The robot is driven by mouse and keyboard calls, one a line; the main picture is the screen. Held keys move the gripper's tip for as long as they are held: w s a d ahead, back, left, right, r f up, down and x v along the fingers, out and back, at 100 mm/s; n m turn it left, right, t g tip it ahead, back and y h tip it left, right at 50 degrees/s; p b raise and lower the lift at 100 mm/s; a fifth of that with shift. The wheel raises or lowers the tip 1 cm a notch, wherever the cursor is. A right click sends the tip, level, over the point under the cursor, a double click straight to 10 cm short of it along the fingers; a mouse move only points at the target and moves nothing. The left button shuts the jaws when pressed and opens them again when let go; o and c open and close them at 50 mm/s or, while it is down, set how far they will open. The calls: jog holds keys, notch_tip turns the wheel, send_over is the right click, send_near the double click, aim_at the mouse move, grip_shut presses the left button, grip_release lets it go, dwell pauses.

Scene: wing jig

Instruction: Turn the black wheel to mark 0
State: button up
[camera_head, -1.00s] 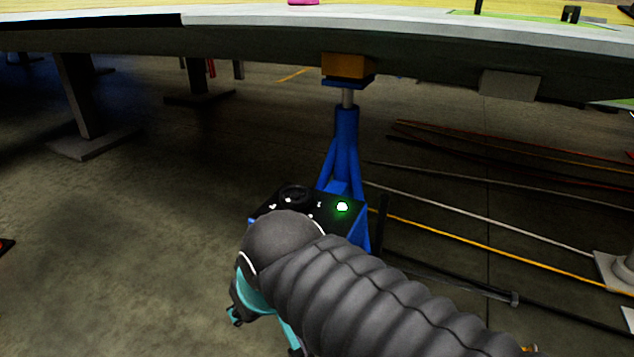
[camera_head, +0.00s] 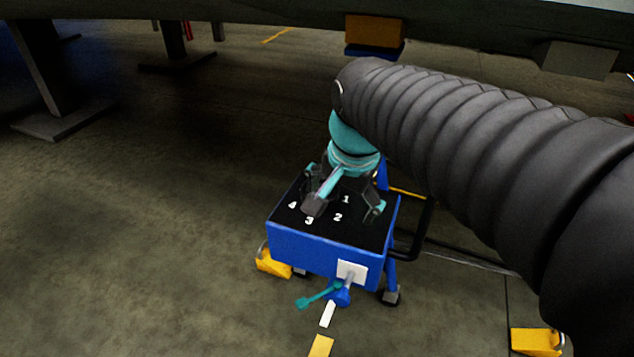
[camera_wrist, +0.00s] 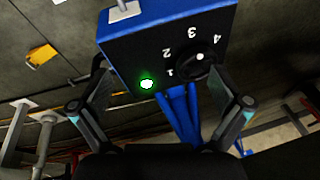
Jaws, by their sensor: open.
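The black wheel (camera_wrist: 197,66) sits on the black top of a blue box in the wrist view. A white dot shows on the wheel, on its side toward marks 3 and 4. Marks 1, 2, 3 and 4 are readable around it; mark 0 is not seen. My gripper (camera_wrist: 162,84) is open; its right finger overlaps the wheel's edge in the picture, and contact cannot be told. In the head view my gripper (camera_head: 344,208) is over the box top and largely hides the wheel.
A lit green lamp (camera_wrist: 147,84) is on the box top beside the wheel. The wing's underside (camera_head: 200,12) hangs above.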

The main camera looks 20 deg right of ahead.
jog(key=w+m+g, duration=0.2)
jog(key=w+m, duration=0.5)
jog(key=w, duration=0.1)
jog(key=m+g, duration=0.1)
jog(key=m, duration=0.5)
send_over(318, 188)
jog(key=shift+s+d+f, duration=0.1)
jog(key=shift+f, duration=0.65)
jog(key=shift+f+m, duration=0.25)
jog(key=shift+m, duration=0.15)
jog(key=shift+f+b, duration=0.6)
jog(key=shift+f, duration=2.95)
jog(key=c, duration=0.9)
